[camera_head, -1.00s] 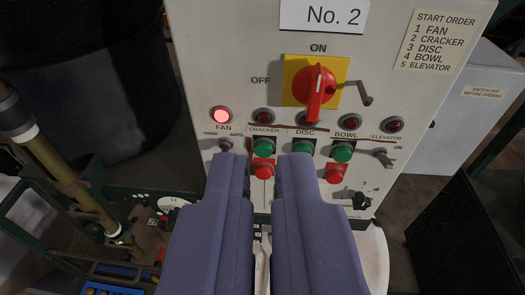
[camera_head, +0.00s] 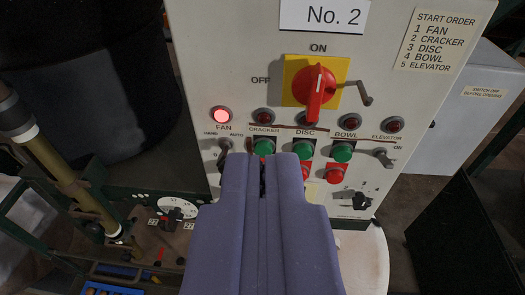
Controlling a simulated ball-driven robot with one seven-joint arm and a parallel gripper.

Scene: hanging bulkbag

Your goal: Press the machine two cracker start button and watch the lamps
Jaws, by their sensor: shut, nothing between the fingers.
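The No. 2 panel (camera_head: 230,60) fills the upper middle of the view. The green cracker button (camera_head: 264,147) sits under the CRACKER label, its lower part hidden by my fingertips. My gripper (camera_head: 264,156) is shut and empty, its tips overlapping that button's lower edge in the picture; I cannot tell whether they touch it. The fan lamp (camera_head: 221,116) glows pinkish red. The cracker lamp (camera_head: 263,116), bowl lamp (camera_head: 351,122) and elevator lamp (camera_head: 394,124) are dark red. The disc lamp is largely hidden behind the red switch handle (camera_head: 314,88).
Green disc (camera_head: 304,148) and bowl (camera_head: 342,151) buttons stand to the right, with red buttons below. A toggle (camera_head: 384,158) sticks out at the panel's right. A dark drum (camera_head: 80,80) stands left; a grey cabinet (camera_head: 465,110) stands right.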

